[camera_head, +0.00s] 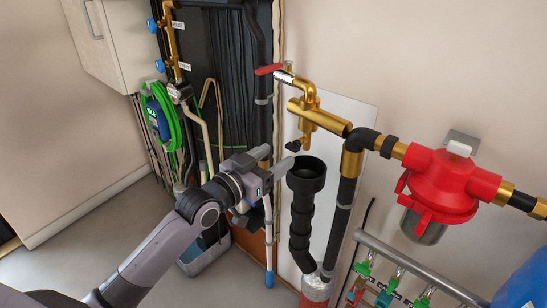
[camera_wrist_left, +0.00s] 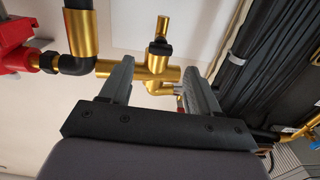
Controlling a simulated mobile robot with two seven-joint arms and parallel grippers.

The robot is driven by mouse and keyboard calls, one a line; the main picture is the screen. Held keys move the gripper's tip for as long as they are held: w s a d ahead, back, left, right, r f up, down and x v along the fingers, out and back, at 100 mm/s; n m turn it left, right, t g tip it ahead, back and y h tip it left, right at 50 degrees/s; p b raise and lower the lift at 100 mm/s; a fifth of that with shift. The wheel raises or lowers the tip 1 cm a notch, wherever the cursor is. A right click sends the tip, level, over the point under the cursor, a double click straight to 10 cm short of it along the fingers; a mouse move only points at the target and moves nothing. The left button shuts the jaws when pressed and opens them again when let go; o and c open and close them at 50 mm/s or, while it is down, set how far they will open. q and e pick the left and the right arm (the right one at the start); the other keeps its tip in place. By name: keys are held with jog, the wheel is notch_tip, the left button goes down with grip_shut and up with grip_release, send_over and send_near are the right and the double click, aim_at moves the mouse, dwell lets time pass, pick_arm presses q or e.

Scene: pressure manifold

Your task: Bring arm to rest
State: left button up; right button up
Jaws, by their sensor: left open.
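My left arm (camera_head: 165,243) reaches in from the lower left of the head view. Its gripper (camera_head: 274,161) is open, with two grey fingers apart, just left of the black drain funnel (camera_head: 306,172) and below the brass valve piping (camera_head: 318,116). In the left wrist view the open fingers (camera_wrist_left: 158,72) point toward the brass fitting (camera_wrist_left: 153,68), which shows between and beyond them. I see nothing held. Whether a finger touches the pipework I cannot tell. My right gripper is not in view.
A red-handled valve (camera_head: 269,70) sits above the gripper. A red pressure regulator (camera_head: 445,182) is at right. A manifold with coloured valves (camera_head: 400,275) is at lower right. A green hose (camera_head: 170,118) hangs at left. Open floor (camera_head: 95,235) lies at lower left.

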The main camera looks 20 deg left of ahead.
pick_arm(q)
jog(key=s+f+n+g+y, duration=0.1)
jog(key=s+f+g+y, duration=0.3)
jog(key=s+f, duration=2.2)
jog(key=f+g, duration=0.1)
jog(key=g, duration=0.1)
jog(key=shift+s+d+n+g, duration=0.2)
jog(key=shift+s+n+g, duration=0.1)
jog(key=shift+s+n, duration=0.1)
